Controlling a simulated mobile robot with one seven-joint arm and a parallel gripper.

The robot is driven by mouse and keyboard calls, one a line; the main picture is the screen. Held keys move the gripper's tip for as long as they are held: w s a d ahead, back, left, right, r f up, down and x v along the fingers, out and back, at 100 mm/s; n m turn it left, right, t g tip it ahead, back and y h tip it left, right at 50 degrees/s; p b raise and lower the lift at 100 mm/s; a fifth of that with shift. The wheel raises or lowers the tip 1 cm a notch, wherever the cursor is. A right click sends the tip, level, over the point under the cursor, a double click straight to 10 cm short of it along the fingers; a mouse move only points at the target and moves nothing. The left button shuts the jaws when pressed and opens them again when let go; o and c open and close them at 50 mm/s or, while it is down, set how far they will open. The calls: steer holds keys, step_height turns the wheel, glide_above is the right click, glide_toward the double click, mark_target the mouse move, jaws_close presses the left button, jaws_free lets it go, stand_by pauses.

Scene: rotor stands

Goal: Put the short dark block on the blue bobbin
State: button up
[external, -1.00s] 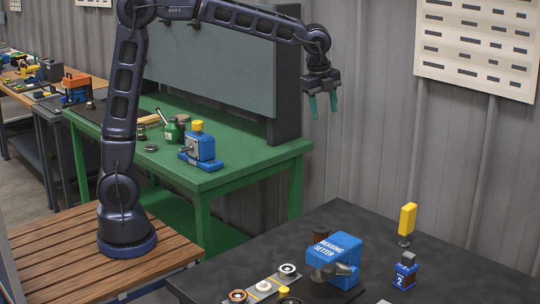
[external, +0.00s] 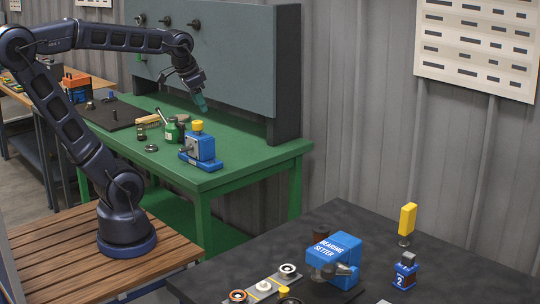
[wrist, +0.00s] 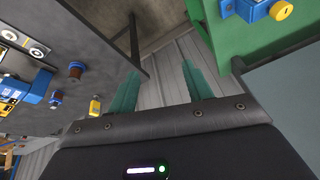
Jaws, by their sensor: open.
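My gripper (external: 203,102) is open and empty, raised above the back of the green bench; in the wrist view its teal fingers (wrist: 160,76) stand apart with nothing between them. A dark mat (external: 112,120) on that bench's left carries a small dark upright piece (external: 90,106) and a small bluish piece (external: 110,96). They may be the short dark block and the blue bobbin, but they are too small to tell. My gripper is right of both, not touching them.
A blue yellow-topped device (external: 201,148), a green can (external: 172,132) and a brush (external: 148,121) stand on the green bench (external: 240,152). The grey back panel (external: 235,60) rises close behind my gripper. The black table (external: 400,240) holds a blue bearing setter (external: 338,250) and a yellow-handled tool (external: 407,220).

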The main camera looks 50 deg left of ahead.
steer(key=s+a+f+n, duration=0.3)
steer(key=s, duration=0.2)
steer(key=shift+s+a+f+n+t, duration=0.25)
steer(key=shift+s+a+n+t, duration=0.05)
steer(key=shift+s+n, duration=0.1)
stand_by(0.9)
